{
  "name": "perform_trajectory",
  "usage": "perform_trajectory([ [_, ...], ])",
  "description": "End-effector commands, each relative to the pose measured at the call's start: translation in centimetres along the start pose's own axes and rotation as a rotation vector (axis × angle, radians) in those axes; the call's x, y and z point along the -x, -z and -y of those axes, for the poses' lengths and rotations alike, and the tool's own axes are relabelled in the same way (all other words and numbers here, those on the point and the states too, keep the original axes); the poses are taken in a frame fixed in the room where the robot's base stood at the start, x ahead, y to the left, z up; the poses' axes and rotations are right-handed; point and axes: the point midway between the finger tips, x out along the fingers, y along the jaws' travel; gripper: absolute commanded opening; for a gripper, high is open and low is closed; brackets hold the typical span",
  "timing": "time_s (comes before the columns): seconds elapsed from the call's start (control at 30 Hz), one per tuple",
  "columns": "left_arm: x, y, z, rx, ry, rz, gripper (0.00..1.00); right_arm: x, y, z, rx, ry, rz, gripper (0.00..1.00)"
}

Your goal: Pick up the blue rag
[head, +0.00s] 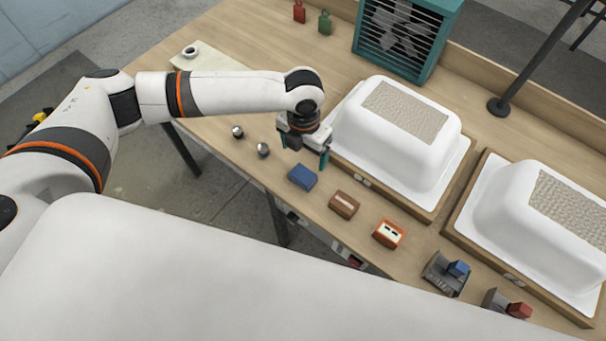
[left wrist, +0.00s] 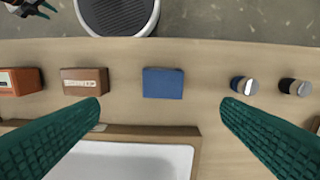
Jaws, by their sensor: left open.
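The blue rag (head: 302,177) is a small folded block lying on the wooden table near its front edge. In the left wrist view the rag (left wrist: 163,83) lies flat, ahead of and between the two green fingers. My left gripper (head: 306,150) is above the table, just behind the rag and beside the nearer white tub shell. Its fingers (left wrist: 160,112) are spread wide with nothing between them, and apart from the rag.
A brown block (head: 344,204) and an orange box (head: 388,233) sit right of the rag. Two small round knobs (head: 263,150) sit left of it. A white tub shell (head: 385,150) in a wooden frame stands behind. A teal fan (head: 405,38) stands farther back.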

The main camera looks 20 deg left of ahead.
Motion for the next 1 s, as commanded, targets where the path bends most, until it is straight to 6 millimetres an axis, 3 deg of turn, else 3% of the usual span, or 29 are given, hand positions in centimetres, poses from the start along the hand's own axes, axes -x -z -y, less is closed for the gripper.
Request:
perform_trajectory([
  [0.13, -0.9, 0.0, 0.6, -0.027, 0.01, 0.012, 0.87, 0.5, -0.1, 0.1, 0.0, 0.001, 0.0, 0.36],
  [0.4, -5.4, 0.0, 0.5, -0.026, 0.009, 0.01, 0.87, 1.6, -0.2, 0.1, -0.001, 0.001, 0.001, 0.36],
  [0.67, -7.4, -0.1, 0.5, -0.026, 0.009, 0.009, 0.87, 2.4, -0.3, 0.1, -0.001, 0.001, 0.001, 0.36],
  [1.0, -11.6, -0.1, 0.4, -0.025, 0.009, 0.008, 0.87, 3.7, -0.4, 0.1, -0.001, 0.001, 0.001, 0.36],
])
